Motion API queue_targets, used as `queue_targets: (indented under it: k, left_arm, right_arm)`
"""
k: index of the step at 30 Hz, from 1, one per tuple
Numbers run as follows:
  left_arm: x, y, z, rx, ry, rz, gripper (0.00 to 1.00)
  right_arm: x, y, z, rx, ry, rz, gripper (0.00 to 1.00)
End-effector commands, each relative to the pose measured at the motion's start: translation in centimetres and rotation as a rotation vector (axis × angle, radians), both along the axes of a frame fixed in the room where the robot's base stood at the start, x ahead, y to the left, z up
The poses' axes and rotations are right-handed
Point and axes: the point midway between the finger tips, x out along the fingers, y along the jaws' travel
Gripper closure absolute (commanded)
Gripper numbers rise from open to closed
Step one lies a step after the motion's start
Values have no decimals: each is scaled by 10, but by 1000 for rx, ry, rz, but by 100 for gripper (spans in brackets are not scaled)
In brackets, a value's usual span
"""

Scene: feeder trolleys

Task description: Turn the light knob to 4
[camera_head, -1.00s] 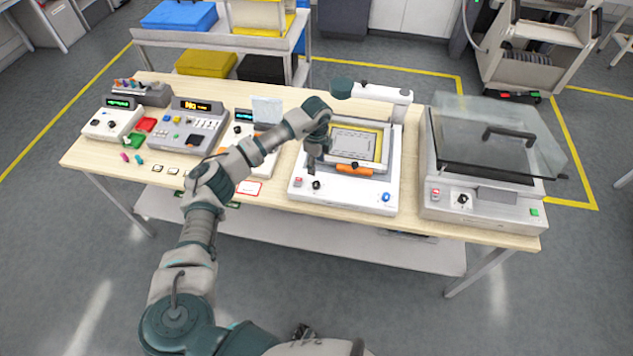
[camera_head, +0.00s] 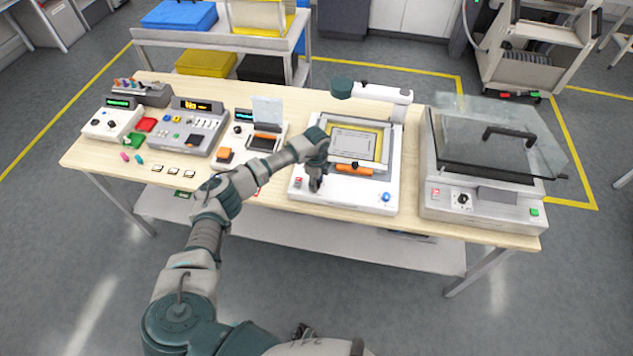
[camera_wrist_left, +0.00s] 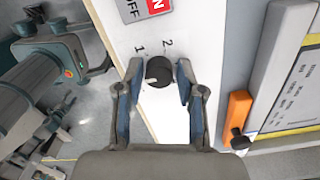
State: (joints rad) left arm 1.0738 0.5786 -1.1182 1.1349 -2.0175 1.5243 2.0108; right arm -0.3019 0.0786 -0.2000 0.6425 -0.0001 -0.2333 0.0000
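The light knob (camera_wrist_left: 159,71) is a small black round knob on a white panel in the left wrist view. The figures 1 and 2 are printed around it; I see no 4. A pale mark shows on its lower-left side. My left gripper (camera_wrist_left: 158,84) is open with one blue-padded finger on each side of the knob; I cannot tell if either touches it. In the head view my left gripper (camera_head: 315,187) is over the front left of the white machine (camera_head: 342,190) and hides the knob.
A red-and-white ON/OFF switch (camera_wrist_left: 150,8) sits beside the knob. An orange handle (camera_wrist_left: 239,110) with a black knob is to the right. A lidded machine (camera_head: 480,207) stands on the right of the table, and several control boxes, including a grey one (camera_head: 190,130), on the left.

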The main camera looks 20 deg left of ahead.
Motion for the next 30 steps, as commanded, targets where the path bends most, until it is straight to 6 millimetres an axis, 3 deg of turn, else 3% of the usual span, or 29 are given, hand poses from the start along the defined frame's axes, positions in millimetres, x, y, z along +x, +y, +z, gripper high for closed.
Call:
queue_targets:
  k: [1,3,17,30]
  left_arm:
    - [0,0,0,0,0,0,82]
    - [0,0,0,0,-1,0,99]
    - [1,0,1,0,-3,-77,100]
    - [1,0,1,-1,-4,-440,100]
  right_arm:
    - [0,-1,0,-1,0,0,49]
    - [0,-2,0,-2,1,0,49]
    - [-5,-5,0,-6,9,0,49]
    - [-7,-4,-1,-5,9,0,49]
